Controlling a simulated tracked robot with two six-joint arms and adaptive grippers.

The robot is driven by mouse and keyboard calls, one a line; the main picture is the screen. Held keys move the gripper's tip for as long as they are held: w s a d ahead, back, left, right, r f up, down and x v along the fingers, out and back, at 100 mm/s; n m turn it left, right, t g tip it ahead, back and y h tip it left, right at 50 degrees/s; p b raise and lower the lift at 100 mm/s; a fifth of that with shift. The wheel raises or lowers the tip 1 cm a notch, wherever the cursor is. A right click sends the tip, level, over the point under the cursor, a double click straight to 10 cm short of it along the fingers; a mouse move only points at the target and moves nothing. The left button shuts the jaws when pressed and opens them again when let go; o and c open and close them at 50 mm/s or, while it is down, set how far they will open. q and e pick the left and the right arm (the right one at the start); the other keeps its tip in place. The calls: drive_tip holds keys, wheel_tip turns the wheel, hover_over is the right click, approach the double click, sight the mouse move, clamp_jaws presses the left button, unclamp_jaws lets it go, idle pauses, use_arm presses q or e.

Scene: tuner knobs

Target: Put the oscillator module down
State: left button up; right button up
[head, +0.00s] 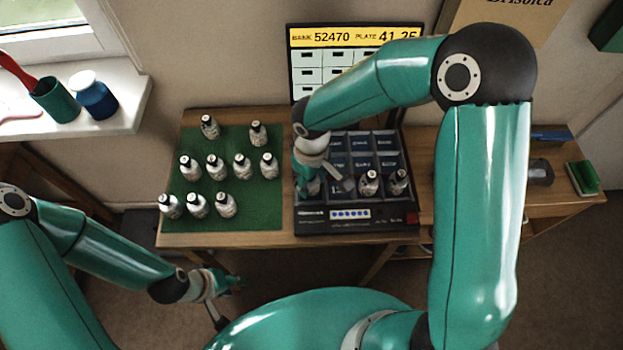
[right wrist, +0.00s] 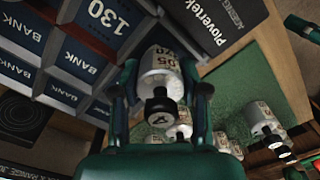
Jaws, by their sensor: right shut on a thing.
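My right gripper (head: 322,186) is over the left part of the dark compartment tray (head: 300,222). In the right wrist view it is shut on an oscillator module (right wrist: 161,72), a white cylinder with a dark knob toward the camera. In the head view the gripper mostly hides this module. I cannot tell whether it touches a compartment floor. My left gripper (head: 226,295) is empty, fingers apart, in front of the table.
Several modules stand on the green mat (head: 240,140) at the left of the table. A display board (head: 306,57) with a yellow strip stands behind the tray. A dark cup (head: 540,172) and a green block (head: 582,178) are at the right. The mat's front right corner is bare.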

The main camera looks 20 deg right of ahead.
drive_tip(key=shift+f+b, duration=0.6)
drive_tip(key=shift+b, duration=0.05)
drive_tip(key=o, duration=1.2)
drive_tip(key=shift+r+p, duration=0.65)
drive_tip(key=shift+p, duration=0.05)
drive_tip(key=shift+r, duration=0.4)
wheel_tip(320, 180, up, 11)
drive_tip(key=shift+d+r, duration=0.1)
